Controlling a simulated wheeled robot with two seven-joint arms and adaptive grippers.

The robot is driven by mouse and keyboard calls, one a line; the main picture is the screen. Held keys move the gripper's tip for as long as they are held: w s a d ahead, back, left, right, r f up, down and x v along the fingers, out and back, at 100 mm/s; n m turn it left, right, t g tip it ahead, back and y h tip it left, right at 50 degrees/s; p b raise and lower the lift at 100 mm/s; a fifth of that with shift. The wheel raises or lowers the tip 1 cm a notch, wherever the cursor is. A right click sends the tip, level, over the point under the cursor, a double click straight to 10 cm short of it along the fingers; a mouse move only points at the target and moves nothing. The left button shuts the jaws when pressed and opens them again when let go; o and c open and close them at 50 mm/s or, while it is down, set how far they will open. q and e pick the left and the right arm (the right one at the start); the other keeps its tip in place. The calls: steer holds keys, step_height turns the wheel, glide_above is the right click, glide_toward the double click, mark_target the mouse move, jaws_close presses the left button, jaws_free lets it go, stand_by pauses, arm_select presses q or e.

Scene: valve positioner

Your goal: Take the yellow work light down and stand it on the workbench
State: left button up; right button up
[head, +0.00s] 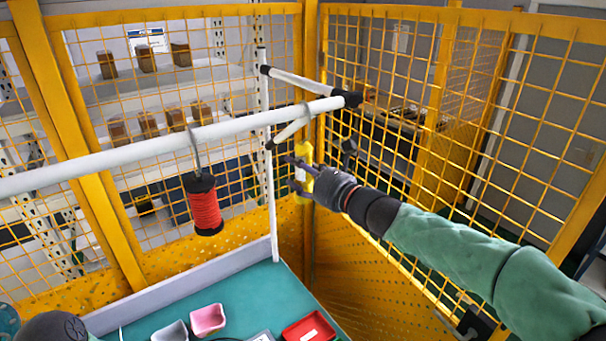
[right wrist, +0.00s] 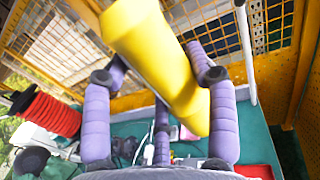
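The yellow work light (head: 304,153) hangs upright below the white rail (head: 225,127), near its right end; its hook is hard to make out. My right gripper (head: 292,172) reaches it from the right, its dark fingers extended past the light. In the right wrist view the light (right wrist: 160,50) runs slantwise between the purple fingers (right wrist: 158,75), which look spread around it rather than closed; contact is unclear. The teal workbench (head: 255,290) lies below. My left gripper is not in view; only a dark part of my left arm shows at the bottom left.
A red cable reel (head: 205,208) hangs from the rail, left of the light. A pink bin (head: 208,319), a grey bin (head: 172,332) and a red tray (head: 309,329) stand at the bench's front. Yellow mesh fencing (head: 400,100) closes in behind. Bare bench shows behind the bins.

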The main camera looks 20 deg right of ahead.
steer(key=c, duration=0.6)
steer(key=shift+r, duration=0.2)
